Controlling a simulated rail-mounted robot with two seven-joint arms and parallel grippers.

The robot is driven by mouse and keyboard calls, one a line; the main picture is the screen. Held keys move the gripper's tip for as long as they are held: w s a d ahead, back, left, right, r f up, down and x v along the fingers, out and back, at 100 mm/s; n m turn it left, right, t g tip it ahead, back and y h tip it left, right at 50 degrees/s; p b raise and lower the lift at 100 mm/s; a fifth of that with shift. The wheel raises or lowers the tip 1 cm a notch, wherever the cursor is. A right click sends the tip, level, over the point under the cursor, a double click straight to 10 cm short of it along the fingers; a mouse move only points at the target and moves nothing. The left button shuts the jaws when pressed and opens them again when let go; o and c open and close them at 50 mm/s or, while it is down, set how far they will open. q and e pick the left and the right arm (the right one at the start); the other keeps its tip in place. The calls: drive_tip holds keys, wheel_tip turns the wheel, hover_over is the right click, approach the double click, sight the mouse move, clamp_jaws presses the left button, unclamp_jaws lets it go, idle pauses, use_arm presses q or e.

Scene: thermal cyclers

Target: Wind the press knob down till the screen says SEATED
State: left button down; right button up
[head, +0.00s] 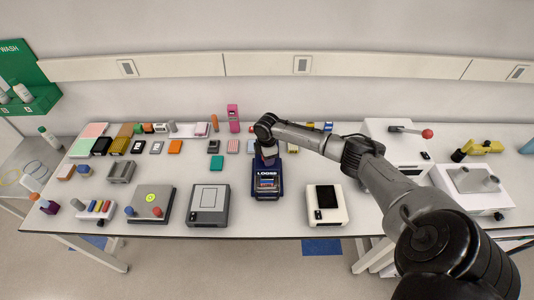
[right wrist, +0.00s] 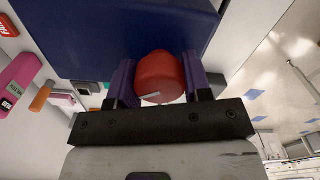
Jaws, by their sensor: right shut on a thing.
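The dark blue thermal cycler (head: 258,191) stands at the middle of the bench, and the word LOOSE reads on its display (head: 267,173). Its body also fills the top of the right wrist view (right wrist: 120,35). A red press knob (right wrist: 160,76) sits between the purple fingers of my right gripper (right wrist: 162,82), which is shut on it from both sides. In the head view the right gripper (head: 268,158) is over the cycler's back part, and the wrist hides the knob there. My left gripper is in neither view.
A grey device (head: 209,205) stands left of the cycler and a white one (head: 326,205) right of it. A white machine with a red-balled lever (head: 427,134) is at the right. Several small blocks lie at the left.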

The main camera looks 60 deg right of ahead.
drive_tip(key=shift+r+m, duration=0.1)
drive_tip(key=shift+m, duration=0.2)
drive_tip(key=o, duration=0.9)
drive_tip(key=shift+r, duration=0.2)
wheel_tip(320, 180, up, 13)
drive_tip(key=shift+r+b, duration=0.2)
drive_tip(key=shift+b, duration=0.45)
idle(0.4)
